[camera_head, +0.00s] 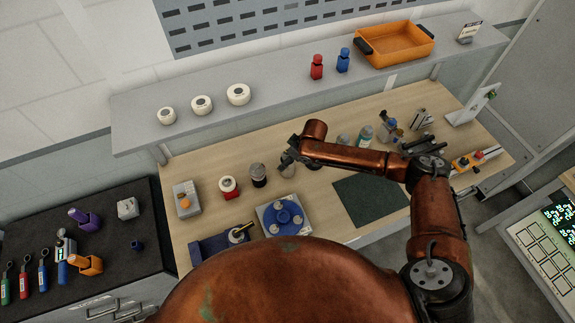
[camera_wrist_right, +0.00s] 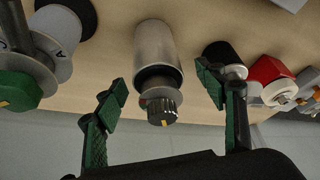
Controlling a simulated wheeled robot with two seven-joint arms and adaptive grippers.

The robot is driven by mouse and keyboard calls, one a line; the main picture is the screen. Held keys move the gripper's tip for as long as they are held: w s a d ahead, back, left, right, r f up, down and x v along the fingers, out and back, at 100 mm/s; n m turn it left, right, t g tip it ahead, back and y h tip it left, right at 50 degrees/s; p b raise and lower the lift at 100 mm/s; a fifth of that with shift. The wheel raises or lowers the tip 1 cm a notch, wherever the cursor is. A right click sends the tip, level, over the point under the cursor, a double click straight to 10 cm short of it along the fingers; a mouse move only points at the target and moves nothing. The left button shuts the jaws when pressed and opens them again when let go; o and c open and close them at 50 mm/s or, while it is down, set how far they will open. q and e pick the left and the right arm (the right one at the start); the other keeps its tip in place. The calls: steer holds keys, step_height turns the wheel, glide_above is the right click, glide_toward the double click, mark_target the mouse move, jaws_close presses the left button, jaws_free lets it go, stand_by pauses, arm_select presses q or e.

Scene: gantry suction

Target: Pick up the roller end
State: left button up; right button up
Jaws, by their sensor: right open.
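A silver cylinder with a black collar and a dark knurled tip (camera_wrist_right: 153,48) stands on the bench in the middle of the right wrist view. It looks like the roller end, though I cannot be certain. My right gripper (camera_wrist_right: 160,90) is open, with its green-padded fingers on either side of the knurled tip and a gap visible on both sides. In the head view, my right gripper (camera_head: 291,153) is over the bench, close to the small grey cylinder (camera_head: 287,170), and partly hides it. My left gripper is not in view.
Close by are a dark-bodied jar (camera_head: 258,176) and a red-based white knob (camera_head: 229,188). A blue round fixture (camera_head: 284,216) stands in front. A green and white piece (camera_wrist_right: 24,84) is at the wrist view's left. The dark green mat (camera_head: 368,203) is clear.

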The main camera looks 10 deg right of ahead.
steer(key=shift+x, duration=0.8)
steer(key=shift+w+f, duration=0.3)
steer(key=shift+w, duration=0.05)
steer(key=shift+s+r, duration=0.1)
steer(key=shift+s, duration=0.15)
steer(key=shift+w, duration=0.15)
steer(key=c, duration=1.1)
jaws_close()
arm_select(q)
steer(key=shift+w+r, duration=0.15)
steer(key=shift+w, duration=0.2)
